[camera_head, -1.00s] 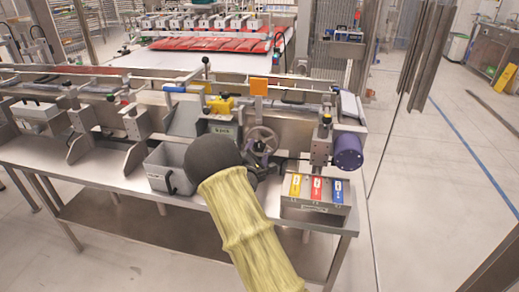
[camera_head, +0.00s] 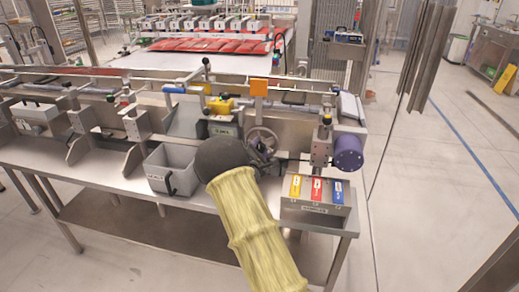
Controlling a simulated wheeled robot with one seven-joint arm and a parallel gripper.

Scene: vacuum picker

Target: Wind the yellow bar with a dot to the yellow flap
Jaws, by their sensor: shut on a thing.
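My arm in its pale yellow sleeve reaches up from the bottom, with a dark rounded wrist. My gripper (camera_head: 262,154) is mostly hidden beyond the wrist, at the lower part of a grey spoked handwheel (camera_head: 263,136). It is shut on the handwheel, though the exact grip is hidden. A yellow block (camera_head: 221,105) sits on the machine left of the wheel, above a small display. An orange-yellow flap (camera_head: 259,87) stands upright above the wheel. I cannot make out a dot on any yellow bar.
A grey bin (camera_head: 170,168) stands left of my wrist. A metal box (camera_head: 315,211) with yellow, red and blue labels stands right of it on the steel table (camera_head: 100,183). A purple cylinder (camera_head: 348,153) is at the right end.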

